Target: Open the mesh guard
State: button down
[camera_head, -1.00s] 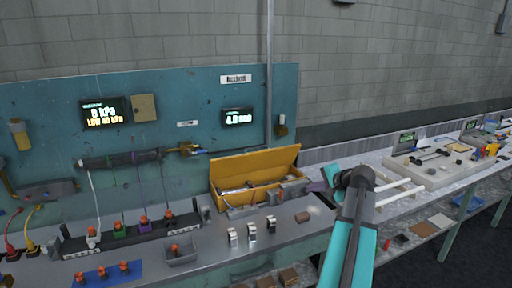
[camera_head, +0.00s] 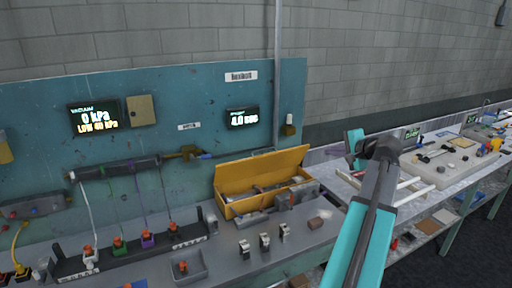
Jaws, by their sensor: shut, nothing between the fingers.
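I cannot clearly pick out a mesh guard. A white barred frame (camera_head: 408,191) lies on the right-hand bench, partly behind my arm; whether it belongs to a guard I cannot tell. My teal and dark grey arm rises from the bottom edge right of centre and bends at a dark joint, with a short teal link beyond it. The gripper's fingers do not show, and no contact with anything is visible.
A yellow box (camera_head: 262,174) with its lid up stands on the left bench (camera_head: 225,243), before a blue panel (camera_head: 185,105) with displays. A pale unit (camera_head: 445,165) stands on the right bench.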

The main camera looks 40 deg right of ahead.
aim_at(245, 168)
jog(key=i, duration=0.95)
